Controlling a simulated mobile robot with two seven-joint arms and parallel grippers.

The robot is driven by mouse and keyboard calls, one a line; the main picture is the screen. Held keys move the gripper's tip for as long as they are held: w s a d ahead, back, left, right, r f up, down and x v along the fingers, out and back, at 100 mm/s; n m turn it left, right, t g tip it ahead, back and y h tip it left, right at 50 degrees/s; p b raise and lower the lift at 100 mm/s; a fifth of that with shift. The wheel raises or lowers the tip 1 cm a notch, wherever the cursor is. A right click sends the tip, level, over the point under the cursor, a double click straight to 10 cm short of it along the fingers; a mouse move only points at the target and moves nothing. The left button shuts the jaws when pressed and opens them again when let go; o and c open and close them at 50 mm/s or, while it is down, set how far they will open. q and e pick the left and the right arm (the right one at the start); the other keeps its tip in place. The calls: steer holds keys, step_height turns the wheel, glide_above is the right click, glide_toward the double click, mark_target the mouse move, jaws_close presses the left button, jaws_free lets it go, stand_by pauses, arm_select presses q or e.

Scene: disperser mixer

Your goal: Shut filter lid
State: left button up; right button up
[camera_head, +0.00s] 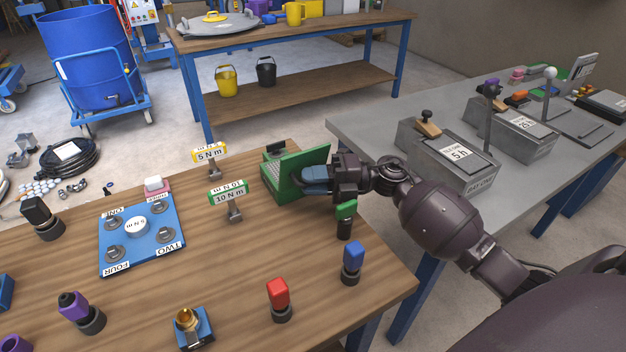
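The green filter box (273,183) stands near the back right edge of the wooden table. Its green lid (303,162) is tilted up and not lying flat on the box. My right gripper (312,180) reaches in from the right and is at the lid's right side, touching it or very close. The gap between its fingertips cannot be made out, and the lid's lower right part is hidden behind it. My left gripper is not in view.
A green-topped black tool (345,220) stands just below my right gripper. Blue (352,262) and red (279,300) ones stand nearer. Torque signs (229,196) are left of the box. A grey bench (375,128) lies to the right.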

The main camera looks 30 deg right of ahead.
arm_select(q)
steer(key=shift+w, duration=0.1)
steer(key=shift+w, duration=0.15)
arm_select(e)
jaws_close()
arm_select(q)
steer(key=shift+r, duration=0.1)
